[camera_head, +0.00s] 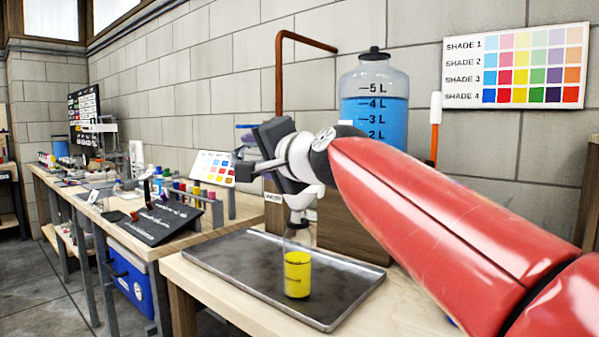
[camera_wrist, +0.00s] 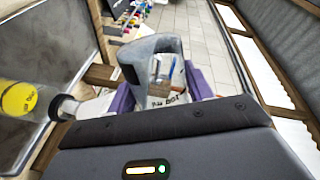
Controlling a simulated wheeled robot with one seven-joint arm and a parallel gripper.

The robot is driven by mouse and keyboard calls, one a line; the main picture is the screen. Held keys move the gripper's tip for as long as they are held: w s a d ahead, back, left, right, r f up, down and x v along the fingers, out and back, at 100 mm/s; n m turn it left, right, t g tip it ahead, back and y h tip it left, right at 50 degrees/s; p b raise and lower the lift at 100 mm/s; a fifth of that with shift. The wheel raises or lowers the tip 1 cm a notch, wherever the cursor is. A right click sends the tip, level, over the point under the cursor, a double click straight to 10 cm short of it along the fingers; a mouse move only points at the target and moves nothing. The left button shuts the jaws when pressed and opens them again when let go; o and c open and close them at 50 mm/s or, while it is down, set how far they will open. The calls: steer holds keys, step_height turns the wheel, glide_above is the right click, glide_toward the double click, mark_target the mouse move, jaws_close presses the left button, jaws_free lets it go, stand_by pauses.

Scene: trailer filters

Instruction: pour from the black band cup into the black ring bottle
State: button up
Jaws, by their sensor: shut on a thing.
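The bottle (camera_head: 298,272) stands upright on the metal tray, with yellow liquid in its lower part and clear walls above. In the wrist view its yellow part (camera_wrist: 18,99) is at the left edge, and a dark ring shows by its narrow neck. My gripper (camera_wrist: 160,88) has purple fingers shut on a greyish see-through cup (camera_wrist: 150,50) with a black patch on its side, likely the black band cup. In the head view my gripper (camera_head: 245,148) is above and left of the bottle; the cup is mostly hidden there. I cannot tell what the cup holds.
The metal tray (camera_head: 225,262) lies on a wooden table. A large jug of blue liquid (camera_head: 372,115) stands behind my arm, near a copper pipe (camera_head: 280,70). A second bench at left carries a black sign (camera_head: 158,222) and a rack of coloured tubes (camera_head: 195,190).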

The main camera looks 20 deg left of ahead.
steer(key=shift+r+m+p, duration=0.25)
steer(key=shift+m+p, duration=0.15)
stand_by(0.8)
steer(key=shift+w+d+r+m, duration=0.25)
steer(key=shift+w+m, duration=0.1)
steer(key=shift+m, duration=0.05)
stand_by(0.7)
